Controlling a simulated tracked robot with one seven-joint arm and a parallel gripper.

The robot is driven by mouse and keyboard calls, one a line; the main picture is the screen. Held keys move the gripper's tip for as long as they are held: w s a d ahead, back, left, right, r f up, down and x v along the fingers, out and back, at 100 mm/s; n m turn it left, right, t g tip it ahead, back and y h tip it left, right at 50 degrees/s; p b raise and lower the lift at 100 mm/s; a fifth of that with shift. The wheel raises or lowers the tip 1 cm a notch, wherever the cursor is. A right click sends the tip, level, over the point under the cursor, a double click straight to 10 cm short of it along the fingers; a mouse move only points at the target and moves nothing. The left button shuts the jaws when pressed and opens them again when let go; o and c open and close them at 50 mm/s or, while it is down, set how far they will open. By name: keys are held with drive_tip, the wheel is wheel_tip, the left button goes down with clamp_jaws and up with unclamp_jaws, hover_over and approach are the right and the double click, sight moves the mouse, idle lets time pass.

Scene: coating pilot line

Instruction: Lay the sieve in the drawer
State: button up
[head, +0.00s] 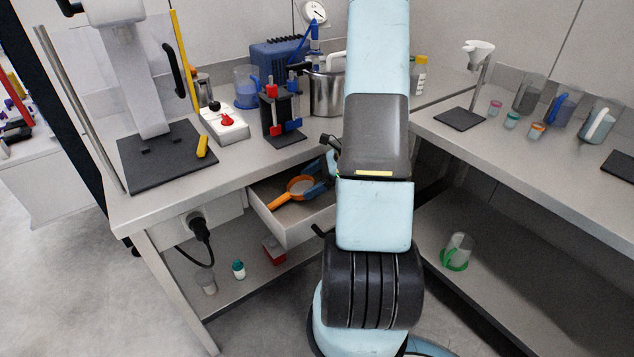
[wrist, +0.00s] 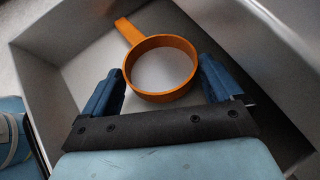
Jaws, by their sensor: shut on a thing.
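The orange sieve (head: 301,187) has a round rim and a handle pointing left in the head view. It also shows in the wrist view (wrist: 138,88), with its handle toward the top. The open drawer (head: 297,232) under the left bench surrounds it, and its pale floor and grey walls (wrist: 95,48) fill the wrist view. My gripper (wrist: 162,68) has its blue fingers on opposite sides of the sieve's rim and is shut on it. The sieve is inside the drawer's outline; I cannot tell whether it touches the floor. My arm hides the drawer's right part in the head view.
The left bench (head: 133,211) overhangs the drawer and carries a steel pot (head: 326,94), a tube rack (head: 283,115) and a red-button box (head: 225,125). A black plug (head: 200,228) juts out left of the drawer. The drawer looks otherwise empty.

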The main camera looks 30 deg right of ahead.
drive_tip(key=shift+s+f, duration=0.15)
drive_tip(key=shift+f, duration=0.3)
drive_tip(key=shift+f, duration=0.1)
drive_tip(key=o, duration=0.8)
